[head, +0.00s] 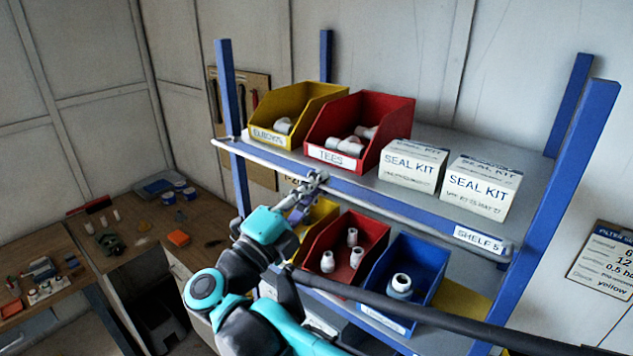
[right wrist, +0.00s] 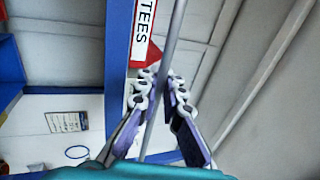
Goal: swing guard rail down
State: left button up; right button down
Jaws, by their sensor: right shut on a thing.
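The guard rail (head: 262,160) is a thin pale rod running along the front edge of the upper shelf. In the right wrist view the rail (right wrist: 174,40) passes between the fingers. My right gripper (head: 313,178) is shut on the rail left of its middle, below the red bin. Its fingers also show in the right wrist view (right wrist: 160,90), closed around the rod. The rail's far right part lies close against the shelf edge, so its end is hard to make out. My left gripper is not in view.
The upper shelf holds a yellow bin (head: 290,108), a red TEES bin (head: 383,130) and two seal kit boxes (head: 413,166). Lower bins, including a blue one (head: 428,265), sit below. A workbench (head: 205,215) stands at left.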

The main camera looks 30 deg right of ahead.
jog(key=c, duration=1.6)
grip_release()
jog(key=shift+c, duration=0.2)
jog(key=shift+a, duration=0.1)
